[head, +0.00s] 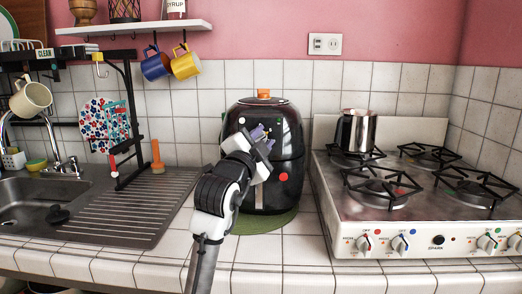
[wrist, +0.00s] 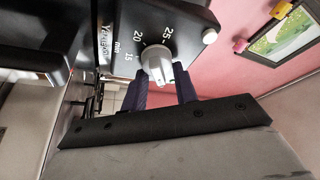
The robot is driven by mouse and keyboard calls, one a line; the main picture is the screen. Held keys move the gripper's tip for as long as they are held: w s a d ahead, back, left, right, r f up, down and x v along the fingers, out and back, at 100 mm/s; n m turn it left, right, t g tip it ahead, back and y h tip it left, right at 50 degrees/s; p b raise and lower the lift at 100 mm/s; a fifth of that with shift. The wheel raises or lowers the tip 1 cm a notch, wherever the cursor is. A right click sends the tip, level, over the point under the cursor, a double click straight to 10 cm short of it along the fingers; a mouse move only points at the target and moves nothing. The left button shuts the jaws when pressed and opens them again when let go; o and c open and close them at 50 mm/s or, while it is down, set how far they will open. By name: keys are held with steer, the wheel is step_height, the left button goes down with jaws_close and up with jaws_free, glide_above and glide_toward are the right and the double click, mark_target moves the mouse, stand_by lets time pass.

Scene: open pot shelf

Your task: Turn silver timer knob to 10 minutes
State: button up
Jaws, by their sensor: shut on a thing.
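The plate belongs to the dark air fryer (head: 245,185) in the middle of the counter. My gripper (head: 262,134) reaches the fryer's upper front. In the wrist view its two purple fingers (wrist: 160,76) are shut on the knob, one on each side. The 10 mark is not visible, and I cannot tell exactly where the knob points. In the head view my gripper hides the knob.
The fryer stands on a green mat (head: 283,222). A stove (head: 345,205) with a metal pot (head: 356,132) is close on its right. A sink (head: 25,204) and drainboard are on the left. A shelf (head: 135,28) with hanging mugs is above left. The front counter is clear.

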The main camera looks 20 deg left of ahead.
steer(key=m+g, duration=0.1)
steer(key=m, duration=0.2)
steer(key=m+g+h+b, duration=0.1)
steer(key=m, duration=0.2)
steer(key=shift+f, duration=0.2)
steer(key=shift+f+m+g, duration=0.1)
steer(key=shift+m+g, duration=0.7)
steer(key=shift+m, duration=1.2)
steer(key=shift+y, duration=0.3)
steer(key=o, duration=1)
steer(key=shift+c, duration=0.2)
steer(key=s+a+r+b, duration=0.1)
steer(key=s+b, duration=0.1)
steer(key=s, duration=1.1)
steer(key=shift+s+r, duration=0.3)
steer(key=shift+s, duration=0.05)
steer(key=shift+a, duration=0.1)
